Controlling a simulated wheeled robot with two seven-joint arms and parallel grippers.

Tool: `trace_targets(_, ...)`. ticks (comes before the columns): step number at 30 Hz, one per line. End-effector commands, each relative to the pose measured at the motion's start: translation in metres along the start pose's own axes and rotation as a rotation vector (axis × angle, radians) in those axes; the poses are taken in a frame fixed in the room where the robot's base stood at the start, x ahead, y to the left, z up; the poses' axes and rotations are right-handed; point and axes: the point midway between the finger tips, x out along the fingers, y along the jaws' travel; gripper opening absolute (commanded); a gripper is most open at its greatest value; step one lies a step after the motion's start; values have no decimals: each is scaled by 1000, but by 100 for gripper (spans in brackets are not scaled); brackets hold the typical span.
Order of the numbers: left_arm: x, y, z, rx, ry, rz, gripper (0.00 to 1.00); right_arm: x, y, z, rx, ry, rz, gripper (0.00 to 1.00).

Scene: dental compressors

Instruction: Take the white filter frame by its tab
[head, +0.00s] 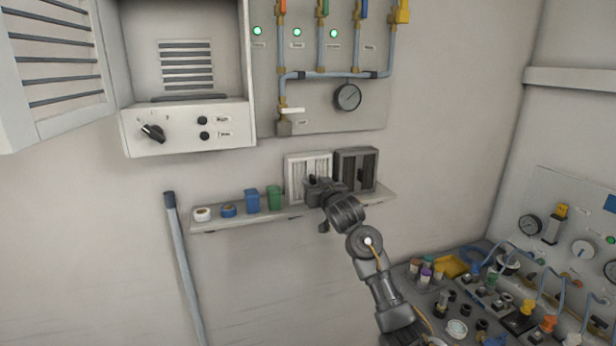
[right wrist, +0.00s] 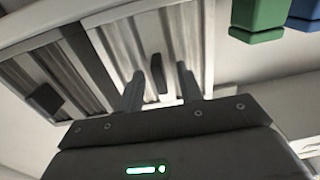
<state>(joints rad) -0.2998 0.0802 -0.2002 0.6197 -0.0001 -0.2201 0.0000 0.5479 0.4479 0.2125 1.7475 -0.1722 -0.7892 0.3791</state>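The white filter frame (head: 294,168) stands on the wall shelf, left of a dark filter frame (head: 370,170). My right gripper (head: 313,181) is in front of the white frame and hides part of its lower middle. In the right wrist view, the white frame (right wrist: 207,45) shows its grey pleats and a small dark tab (right wrist: 158,74). The two fingers of my right gripper (right wrist: 161,85) are apart, one on each side of the tab, with a visible gap to it. My left gripper is not in view.
The shelf (head: 225,224) also holds a green bin (head: 274,198), a blue bin (head: 252,201) and small rolls at its left end. A pipe panel with a gauge (head: 347,97) hangs above. A cluttered bench (head: 455,265) lies at lower right.

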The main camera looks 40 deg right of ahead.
Motion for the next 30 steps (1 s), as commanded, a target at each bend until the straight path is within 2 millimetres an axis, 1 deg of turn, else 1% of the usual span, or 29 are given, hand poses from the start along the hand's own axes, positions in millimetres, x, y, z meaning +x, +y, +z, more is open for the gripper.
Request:
trace_targets(1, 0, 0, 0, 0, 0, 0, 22, 0, 0, 0, 0, 0, 0, 36)
trace_targets(2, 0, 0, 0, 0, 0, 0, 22, 0, 0, 0, 0, 0, 0, 34)
trace_targets(9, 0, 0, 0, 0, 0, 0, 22, 0, 0, 0, 0, 0, 0, 2)
trace_targets(10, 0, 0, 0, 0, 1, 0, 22, 0, 0, 0, 0, 0, 0, 0)
trace_targets(23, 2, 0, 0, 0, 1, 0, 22, 0, 0, -2, 0, 2, -1, 0)
trace_targets(26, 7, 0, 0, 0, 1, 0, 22, 0, 0, -8, 0, 4, -1, 0)
trace_targets(30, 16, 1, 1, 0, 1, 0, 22, 0, 0, -22, 1, 5, 0, 0)
